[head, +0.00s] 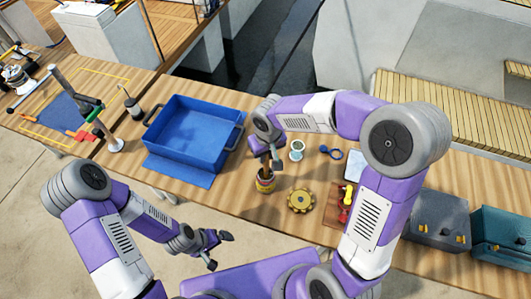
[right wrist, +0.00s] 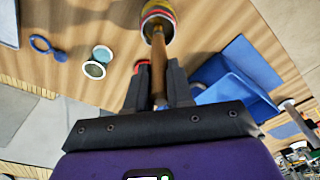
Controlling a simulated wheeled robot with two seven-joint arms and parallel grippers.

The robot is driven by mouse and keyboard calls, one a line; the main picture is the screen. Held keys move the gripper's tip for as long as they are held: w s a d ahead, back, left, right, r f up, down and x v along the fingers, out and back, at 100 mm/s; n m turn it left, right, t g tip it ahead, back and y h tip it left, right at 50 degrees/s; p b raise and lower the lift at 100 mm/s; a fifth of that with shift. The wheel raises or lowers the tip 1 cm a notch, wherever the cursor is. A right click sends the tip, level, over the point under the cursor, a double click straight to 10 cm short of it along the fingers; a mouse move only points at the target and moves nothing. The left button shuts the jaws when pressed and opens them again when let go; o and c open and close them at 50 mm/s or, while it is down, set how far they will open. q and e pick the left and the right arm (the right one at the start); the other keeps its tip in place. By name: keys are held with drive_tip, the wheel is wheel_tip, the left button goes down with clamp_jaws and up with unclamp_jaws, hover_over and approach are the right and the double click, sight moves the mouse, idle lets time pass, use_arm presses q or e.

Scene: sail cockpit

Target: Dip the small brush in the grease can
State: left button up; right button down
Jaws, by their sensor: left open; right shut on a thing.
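The grease can (head: 265,184) stands on the wooden table near its front edge. It has red and yellow bands and shows at the top of the right wrist view (right wrist: 160,12). My right gripper (head: 270,160) is above the can, shut on the small brush. The brush's brown wooden handle (right wrist: 158,62) runs from between the fingers to the can's mouth. Its bristle end is hidden, so I cannot tell how deep it sits in the can. My left gripper (head: 219,250) is open and empty, in front of the table and away from the can.
A blue tray (head: 190,132) stands left of the can. A brass gear-like wheel (head: 301,200) lies just right of it. A spool (head: 297,150) and a blue ring shackle (head: 332,153) lie behind. Toolboxes (head: 438,219) stand at the far right.

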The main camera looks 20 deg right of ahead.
drive_tip(key=shift+r+p, duration=2.2)
drive_tip(key=shift+r, duration=1.1)
drive_tip(key=shift+f, duration=0.1)
